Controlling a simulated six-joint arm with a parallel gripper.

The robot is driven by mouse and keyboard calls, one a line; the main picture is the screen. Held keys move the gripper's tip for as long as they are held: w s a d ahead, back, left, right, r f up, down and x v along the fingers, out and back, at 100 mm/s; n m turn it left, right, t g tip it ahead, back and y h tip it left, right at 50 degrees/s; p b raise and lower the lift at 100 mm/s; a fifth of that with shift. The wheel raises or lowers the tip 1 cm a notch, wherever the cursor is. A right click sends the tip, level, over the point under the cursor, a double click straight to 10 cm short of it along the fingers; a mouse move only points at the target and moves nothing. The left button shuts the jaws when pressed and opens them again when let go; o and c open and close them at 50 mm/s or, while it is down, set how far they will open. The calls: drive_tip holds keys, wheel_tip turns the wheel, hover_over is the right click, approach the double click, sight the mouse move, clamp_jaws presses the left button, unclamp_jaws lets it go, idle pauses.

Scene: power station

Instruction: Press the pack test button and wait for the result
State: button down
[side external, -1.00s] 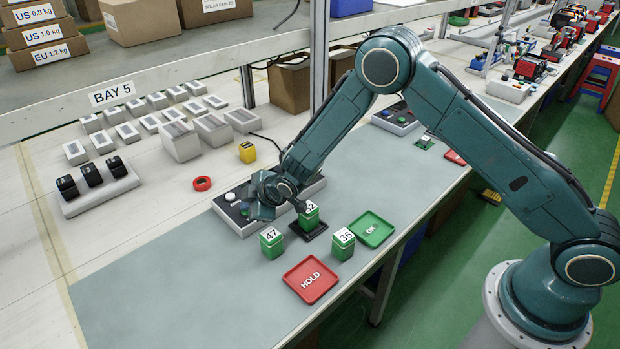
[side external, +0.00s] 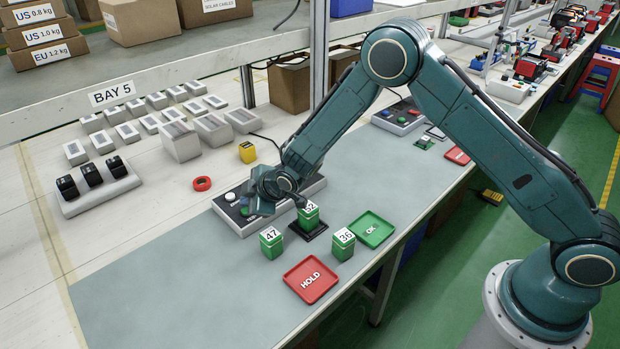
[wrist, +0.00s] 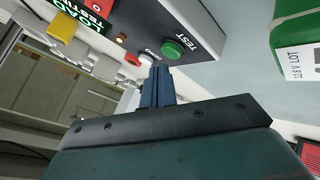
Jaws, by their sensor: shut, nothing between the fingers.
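The tester (side external: 228,207) is a grey box on the bench, partly hidden behind my gripper (side external: 260,207). In the wrist view its panel (wrist: 200,28) shows a green button (wrist: 172,48) beside the word TEST, and a white round part (wrist: 146,58). My gripper (wrist: 157,72) is shut and empty, its fingertips close to the green button; I cannot tell whether they touch it. Green pack 52 (side external: 308,217) stands upright in a black holder (side external: 318,232) in front of the tester. Packs 47 (side external: 271,248) and 36 (side external: 342,249) stand on the mat.
A green OK tray (side external: 387,233) and a red HOLD tray (side external: 311,296) lie on the mat. A red tape ring (side external: 202,184) and a yellow block (side external: 247,152) lie behind. The mat's left part is clear.

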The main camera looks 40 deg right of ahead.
drive_tip(key=shift+r, duration=0.2)
drive_tip(key=shift+r, duration=2.3)
drive_tip(key=shift+r, duration=0.1)
drive_tip(key=s+d+r+m+g+h, duration=0.1)
drive_tip(key=s+d+r+m, duration=0.3)
drive_tip(key=s+r, duration=0.5)
drive_tip(key=s+d+r+m, duration=0.2)
drive_tip(key=s+d+r, duration=0.4)
drive_tip(key=r, duration=0.5)
drive_tip(key=s+d+r+m+g, duration=0.1)
drive_tip(key=s+d+r+m, duration=0.1)
drive_tip(key=s, duration=1.1)
drive_tip(key=s+d+r+m+g+h, duration=0.1)
drive_tip(key=s+d+r+m, duration=0.1)
drive_tip(key=s, duration=1.2)
drive_tip(key=shift+d+m, duration=0.7)
drive_tip(key=shift+d, duration=0.35)
